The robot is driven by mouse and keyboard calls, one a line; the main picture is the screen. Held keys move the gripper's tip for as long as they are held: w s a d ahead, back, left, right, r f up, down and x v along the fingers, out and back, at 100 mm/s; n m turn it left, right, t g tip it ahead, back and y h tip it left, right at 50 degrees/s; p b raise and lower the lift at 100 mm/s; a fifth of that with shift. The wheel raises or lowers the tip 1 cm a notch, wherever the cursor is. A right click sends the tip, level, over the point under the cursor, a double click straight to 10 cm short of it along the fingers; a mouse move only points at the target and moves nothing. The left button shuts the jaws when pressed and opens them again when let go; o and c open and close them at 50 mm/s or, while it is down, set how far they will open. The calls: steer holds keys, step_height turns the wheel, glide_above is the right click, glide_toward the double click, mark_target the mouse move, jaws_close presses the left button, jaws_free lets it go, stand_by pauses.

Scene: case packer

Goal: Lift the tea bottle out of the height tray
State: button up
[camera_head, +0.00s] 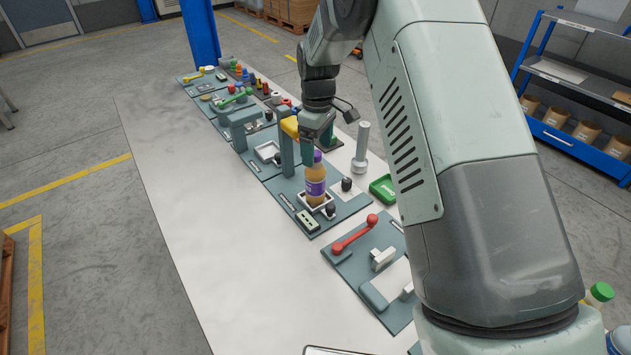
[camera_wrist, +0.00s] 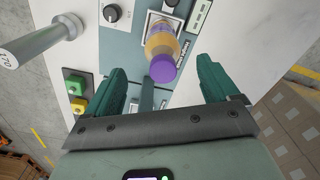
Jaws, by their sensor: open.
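The tea bottle (camera_head: 315,182) stands upright, with amber contents, a purple label and a purple cap. Its base is in the white-rimmed height tray (camera_head: 330,202) on a grey-green panel. In the wrist view the bottle (camera_wrist: 162,48) shows cap-first, with the tray (camera_wrist: 150,22) around its base. My gripper (camera_head: 314,150) is above and close to the bottle's cap in the head view. In the wrist view my gripper (camera_wrist: 163,82) is open and empty, its green fingers wide apart. The cap shows between the fingers' directions, beyond the tips; the fingers do not visibly touch it.
A grey gate-like frame (camera_head: 285,150) stands just behind the bottle, left of my gripper. A pale post (camera_head: 361,148) and a green tray (camera_head: 384,188) are to the right. A red-handled lever (camera_head: 355,236) is in front. The table's left side is clear.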

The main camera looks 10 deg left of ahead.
mark_target(315, 178)
step_height(315, 178, down, 5)
steer(key=shift+s+a+f, duration=0.1)
steer(key=shift+s, duration=0.05)
steer(key=shift+c, duration=0.3)
jaws_close()
stand_by(0.3)
